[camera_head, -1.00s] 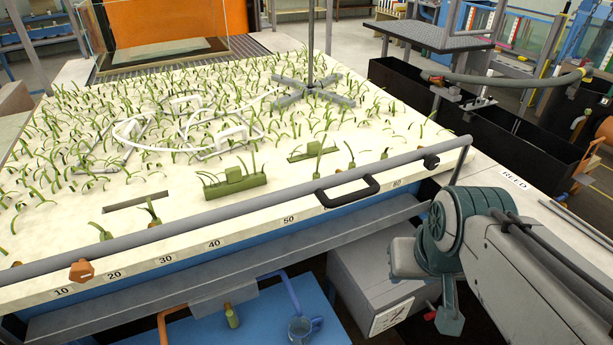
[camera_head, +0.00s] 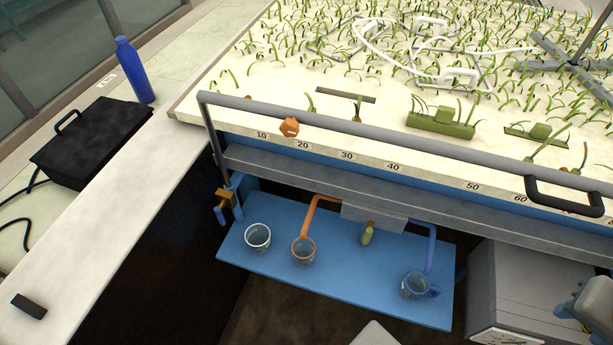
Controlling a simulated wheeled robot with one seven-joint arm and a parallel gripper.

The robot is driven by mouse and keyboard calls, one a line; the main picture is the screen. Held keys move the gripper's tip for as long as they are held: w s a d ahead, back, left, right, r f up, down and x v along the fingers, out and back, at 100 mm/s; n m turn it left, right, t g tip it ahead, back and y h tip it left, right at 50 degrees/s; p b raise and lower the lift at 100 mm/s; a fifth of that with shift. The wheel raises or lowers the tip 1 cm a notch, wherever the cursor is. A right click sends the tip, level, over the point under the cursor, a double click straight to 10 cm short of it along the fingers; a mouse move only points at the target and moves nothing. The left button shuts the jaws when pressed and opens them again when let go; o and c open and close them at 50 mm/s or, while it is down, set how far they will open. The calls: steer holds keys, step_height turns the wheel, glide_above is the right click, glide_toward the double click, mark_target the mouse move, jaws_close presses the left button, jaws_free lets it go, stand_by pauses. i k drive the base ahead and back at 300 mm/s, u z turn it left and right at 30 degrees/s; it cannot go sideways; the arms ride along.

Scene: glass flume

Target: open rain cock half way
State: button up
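No part is legibly marked as the rain cock, so I cannot tell which it is. A yellow-green fitting (camera_head: 367,234) hangs under the grey plate between an orange pipe (camera_head: 318,203) and a blue pipe (camera_head: 431,246). A grey part of my arm shows at the lower right edge; my gripper is not in view.
The blue shelf (camera_head: 345,293) holds a clear cup (camera_head: 257,238), an orange-rimmed cup (camera_head: 303,251) and a blue-handled jug (camera_head: 415,285). A grey rail (camera_head: 400,142) and black handle (camera_head: 563,196) front the planted bed. A black case (camera_head: 92,140) and blue bottle (camera_head: 134,70) stand left.

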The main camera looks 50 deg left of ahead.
mark_target(217, 209)
steer(key=u, duration=4.1)
steer(key=i, duration=0.85)
steer(key=z, duration=1.95)
